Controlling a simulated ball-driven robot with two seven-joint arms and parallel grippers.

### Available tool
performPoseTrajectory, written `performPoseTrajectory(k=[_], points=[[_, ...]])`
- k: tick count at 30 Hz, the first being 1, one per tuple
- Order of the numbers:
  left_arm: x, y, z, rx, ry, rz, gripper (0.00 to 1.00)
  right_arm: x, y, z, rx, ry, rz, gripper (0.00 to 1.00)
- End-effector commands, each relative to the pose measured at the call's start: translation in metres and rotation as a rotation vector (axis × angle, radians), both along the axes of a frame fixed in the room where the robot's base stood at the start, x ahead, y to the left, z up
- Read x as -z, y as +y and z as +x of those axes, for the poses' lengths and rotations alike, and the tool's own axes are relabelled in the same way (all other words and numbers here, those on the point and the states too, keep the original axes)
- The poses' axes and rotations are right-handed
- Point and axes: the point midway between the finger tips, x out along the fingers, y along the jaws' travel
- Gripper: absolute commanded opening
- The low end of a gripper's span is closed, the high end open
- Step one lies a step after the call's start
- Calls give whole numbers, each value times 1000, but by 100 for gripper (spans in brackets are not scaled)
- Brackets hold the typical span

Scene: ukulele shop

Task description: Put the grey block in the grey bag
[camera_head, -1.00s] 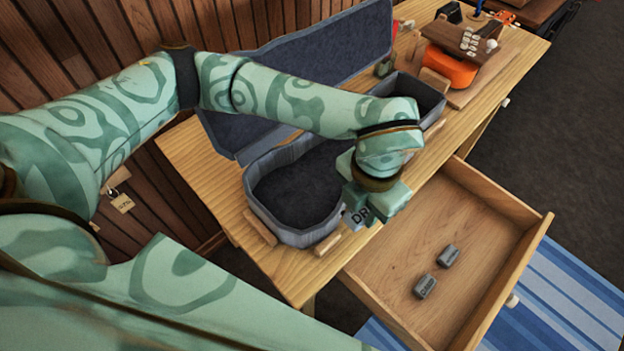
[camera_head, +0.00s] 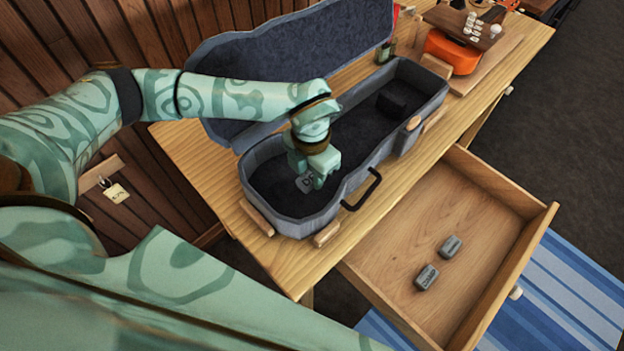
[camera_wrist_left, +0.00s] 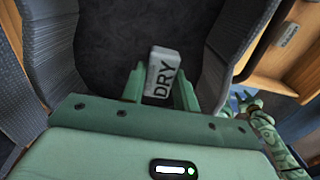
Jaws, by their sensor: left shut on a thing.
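A grey block marked DRY (camera_head: 304,184) is held between the fingers of my left gripper (camera_head: 313,178). The block also shows clearly in the left wrist view (camera_wrist_left: 162,72), between the two green fingers. The grey bag is an open, case-shaped bag with a dark lining (camera_head: 256,160), lying on the table with its lid raised at the back. The left gripper and block are over the wide near end of its hollow; the gap to the floor is hard to judge. A green limb end, seemingly my right gripper (camera_wrist_left: 243,104), shows small at the wrist view's right.
An open wooden drawer (camera_head: 400,240) at the front right holds two other grey blocks (camera_head: 451,246) (camera_head: 426,277). A dark box (camera_head: 392,105) sits in the bag's far end. An orange thing (camera_head: 452,52) stands at the table's back right. Wooden chocks (camera_head: 327,234) flank the bag.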

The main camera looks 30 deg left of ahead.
Motion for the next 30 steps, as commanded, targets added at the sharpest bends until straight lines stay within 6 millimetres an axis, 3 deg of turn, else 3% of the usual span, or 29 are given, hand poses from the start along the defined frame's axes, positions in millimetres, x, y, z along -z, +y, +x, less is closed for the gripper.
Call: performPoseTrajectory(k=[1, 4, 15, 16, 18, 26, 30], points=[[16, -1, -1, 1, 5, 0, 8, 7, 0, -2, 0, 5, 0, 36], [30, -1, -1, 0, 3, -1, 8, 12, 2, -4, 1, 8, 2, 36], [32, -1, -1, 1, 1, -1, 8, 11, 3, -3, 1, 8, 4, 36], [32, -2, -1, 1, 0, -1, 36, 11, 3, -3, 1, 8, 4, 36], [32, -2, -1, 1, 0, -1, 52, 11, 3, -3, 1, 8, 4, 36], [31, -2, -1, 1, 0, -1, 52, 10, 3, -3, 1, 8, 4, 36], [18, -1, 0, 1, -4, -1, 52, 6, 3, -2, 1, 4, 3, 36]])
